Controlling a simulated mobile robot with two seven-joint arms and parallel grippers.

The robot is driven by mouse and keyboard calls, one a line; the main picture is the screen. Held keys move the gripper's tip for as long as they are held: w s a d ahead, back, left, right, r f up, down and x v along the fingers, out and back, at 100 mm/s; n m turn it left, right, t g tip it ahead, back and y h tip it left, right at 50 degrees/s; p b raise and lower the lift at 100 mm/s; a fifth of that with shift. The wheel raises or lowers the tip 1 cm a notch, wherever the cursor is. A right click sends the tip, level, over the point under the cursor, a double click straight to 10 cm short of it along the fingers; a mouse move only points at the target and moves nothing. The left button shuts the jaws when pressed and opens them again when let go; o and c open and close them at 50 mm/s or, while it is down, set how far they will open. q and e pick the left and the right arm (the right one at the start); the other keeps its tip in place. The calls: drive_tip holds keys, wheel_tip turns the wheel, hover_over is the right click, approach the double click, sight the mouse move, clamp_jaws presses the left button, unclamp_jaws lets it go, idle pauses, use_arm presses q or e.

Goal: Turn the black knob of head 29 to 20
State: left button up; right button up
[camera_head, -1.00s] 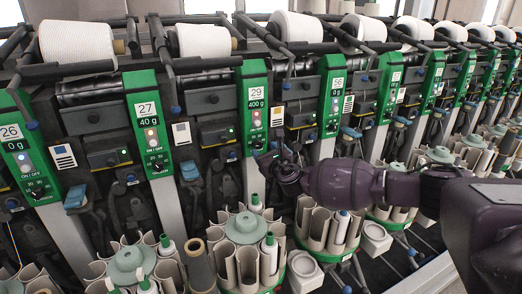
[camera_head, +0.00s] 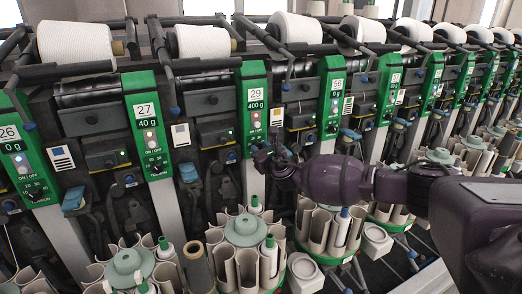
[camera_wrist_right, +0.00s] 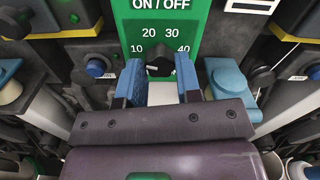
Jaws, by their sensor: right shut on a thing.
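Head 29 has a green panel (camera_head: 255,85) showing "29" and "400 g". My right gripper (camera_head: 262,150) is at the lower end of this panel and hides its dial in the head view. In the right wrist view the black knob (camera_wrist_right: 158,64) sits between the two blue fingertips of my right gripper (camera_wrist_right: 159,80), which are shut on its sides. The dial numbers 10, 20, 30 and 40 show around the knob on the green panel (camera_wrist_right: 190,20). I cannot tell clearly which number the knob points to. My left gripper is not in view.
A blue lever (camera_wrist_right: 228,80) is close to the right of the fingers. A round bobbin magazine (camera_head: 245,230) stands below head 29.

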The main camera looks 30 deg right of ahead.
drive_tip(key=m, duration=0.6)
drive_tip(key=shift+f, duration=0.1)
drive_tip(key=shift+m, duration=1.2)
drive_tip(key=shift+d+m, duration=0.1)
drive_tip(key=shift+m, duration=0.5)
drive_tip(key=o, duration=0.9)
drive_tip(key=shift+s, duration=0.1)
